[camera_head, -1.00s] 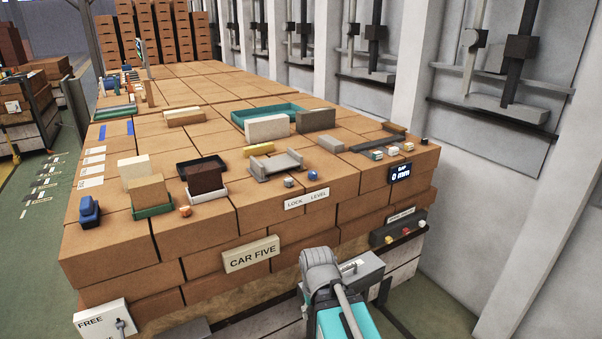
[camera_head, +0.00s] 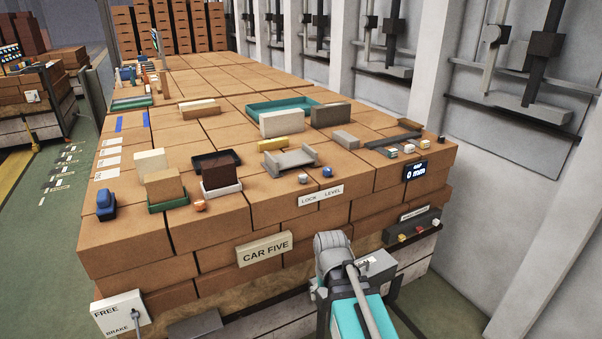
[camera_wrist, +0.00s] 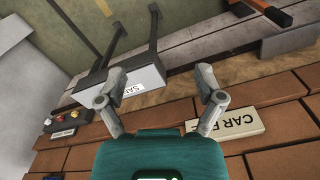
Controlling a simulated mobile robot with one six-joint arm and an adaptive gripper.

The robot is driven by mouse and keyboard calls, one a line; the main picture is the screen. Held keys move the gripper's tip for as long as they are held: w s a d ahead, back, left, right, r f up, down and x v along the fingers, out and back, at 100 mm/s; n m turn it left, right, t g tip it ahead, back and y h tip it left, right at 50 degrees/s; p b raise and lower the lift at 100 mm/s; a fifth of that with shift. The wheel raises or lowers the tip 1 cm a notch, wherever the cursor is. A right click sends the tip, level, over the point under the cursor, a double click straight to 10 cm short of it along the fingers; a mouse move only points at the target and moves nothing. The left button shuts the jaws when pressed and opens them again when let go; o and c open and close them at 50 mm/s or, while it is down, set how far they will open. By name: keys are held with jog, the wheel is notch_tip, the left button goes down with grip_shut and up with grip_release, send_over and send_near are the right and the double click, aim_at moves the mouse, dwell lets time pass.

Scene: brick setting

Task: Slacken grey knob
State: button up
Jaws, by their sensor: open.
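A small grey knob (camera_head: 303,178) sits on the front top edge of the brick stack, above the LOCK LEVEL plate (camera_head: 321,195). A blue knob (camera_head: 327,171) stands just to its right. My gripper (camera_wrist: 161,75) is open and empty in the wrist view, its two fingers spread wide. It hangs in front of the stack, over the grey SA-labelled box (camera_wrist: 139,80) and beside the CAR FIVE plate (camera_wrist: 225,125). The grey knob does not show in the wrist view. In the head view my arm hides my fingers, below and apart from the knob.
Close behind the knob lies a grey cradle (camera_head: 290,160). An orange knob (camera_head: 199,205) and a dark brown block (camera_head: 221,174) stand to the left. A GAP display (camera_head: 416,171) and a box with coloured buttons (camera_head: 413,226) are at the right, near the wall.

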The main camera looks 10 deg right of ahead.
aim_at(303, 176)
jog(key=w+r+m+p, duration=0.3)
jog(key=w+r+p, duration=0.6)
jog(key=w, duration=0.5)
jog(key=w+r+m+p, duration=0.4)
jog(key=w+r+p, duration=0.4)
jog(key=w, duration=0.6)
jog(key=w+r+m+p, duration=0.3)
jog(key=w+r+p, duration=0.6)
jog(key=w, duration=0.6)
jog(key=shift+d+r+m+p, duration=0.3)
jog(key=shift+r+m, duration=0.1)
jog(key=shift+r, duration=0.4)
jog(key=shift+w+f, duration=0.1)
jog(key=shift+f, duration=0.05)
notch_tip(303, 176, down, 14)
jog(key=b, duration=1.3)
jog(key=shift+r+b, duration=0.2)
jog(key=shift+b, duration=0.2)
